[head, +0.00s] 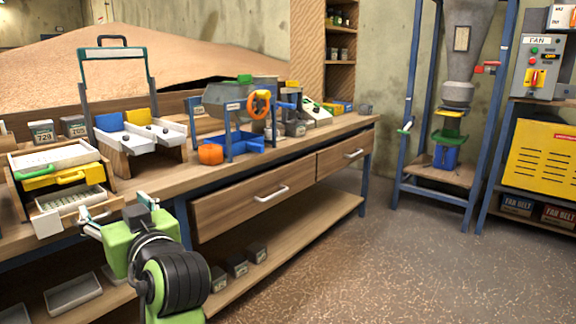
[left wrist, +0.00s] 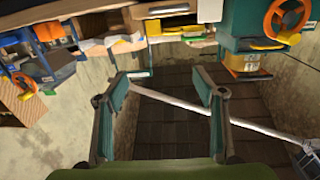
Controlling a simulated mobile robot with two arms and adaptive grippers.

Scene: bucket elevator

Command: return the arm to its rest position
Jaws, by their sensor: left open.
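My left arm comes in low at the left of the head view, green with a black joint. My right gripper is not in view.
A two-tray stand (head: 137,137) and a blue-framed machine with an orange wheel (head: 259,104) stand on the bench. A drawer handle (head: 271,194) sticks out. A blue frame (head: 395,170) and a yellow panel (head: 540,157) stand right. The floor (head: 370,250) between is clear.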

